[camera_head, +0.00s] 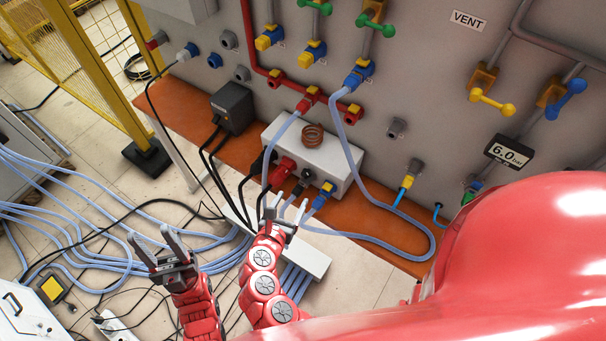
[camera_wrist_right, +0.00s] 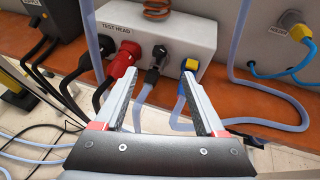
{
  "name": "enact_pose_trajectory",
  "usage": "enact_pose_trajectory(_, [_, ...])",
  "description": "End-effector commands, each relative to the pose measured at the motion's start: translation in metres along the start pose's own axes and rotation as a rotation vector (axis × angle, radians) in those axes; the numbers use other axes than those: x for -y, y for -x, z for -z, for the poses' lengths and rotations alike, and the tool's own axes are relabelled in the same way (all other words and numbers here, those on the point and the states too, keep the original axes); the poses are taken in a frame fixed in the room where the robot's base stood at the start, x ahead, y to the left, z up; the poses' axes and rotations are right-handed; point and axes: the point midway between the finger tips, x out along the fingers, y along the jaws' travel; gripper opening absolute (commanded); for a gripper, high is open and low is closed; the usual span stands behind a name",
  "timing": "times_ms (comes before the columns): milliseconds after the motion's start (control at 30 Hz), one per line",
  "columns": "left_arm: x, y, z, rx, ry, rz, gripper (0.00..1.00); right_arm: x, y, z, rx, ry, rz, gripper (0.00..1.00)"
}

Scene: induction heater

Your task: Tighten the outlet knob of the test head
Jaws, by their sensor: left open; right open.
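The test head (camera_head: 338,158) is a light grey box on the orange-brown bench, with a copper coil (camera_head: 313,135) on top. Its label reads TEST HEAD in the right wrist view (camera_wrist_right: 195,32). Its front carries a red fitting (camera_wrist_right: 124,60), a dark fitting (camera_wrist_right: 156,62) and a blue fitting with a yellow part (camera_wrist_right: 189,68). I cannot tell which is the outlet knob. My right gripper (camera_head: 285,212) is open and empty in front of the box; in the wrist view its fingers (camera_wrist_right: 163,82) point at these fittings. My left gripper (camera_head: 151,238) is open and empty, further left above the floor.
Pale blue hoses (camera_head: 408,218) loop around the test head and across the floor. Black cables run from a dark box (camera_head: 233,107) left of it. A grey wall panel (camera_head: 425,60) with valves and pipes stands behind. A yellow fence (camera_head: 107,65) is at the left.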

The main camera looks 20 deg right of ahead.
Motion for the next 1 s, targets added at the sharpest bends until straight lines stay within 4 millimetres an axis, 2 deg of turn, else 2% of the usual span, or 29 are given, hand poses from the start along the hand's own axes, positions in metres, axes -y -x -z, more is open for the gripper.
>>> enact_pose_trajectory(500, [0.001, -0.025, 0.004, 0.0, 0.0, 0.0, 0.5, 0.0, -0.103, -0.002, 0.0, -0.001, 0.002, 0.72])
enact_pose_trajectory(700, [0.001, -0.028, 0.005, 0.0, 0.0, 0.0, 0.5, -0.001, -0.121, 0.0, -0.001, 0.0, -0.003, 0.72])
enact_pose_trajectory(1000, [0.001, -0.028, 0.005, 0.0, 0.0, 0.0, 0.5, 0.0, -0.125, 0.001, -0.001, 0.0, -0.003, 0.72])
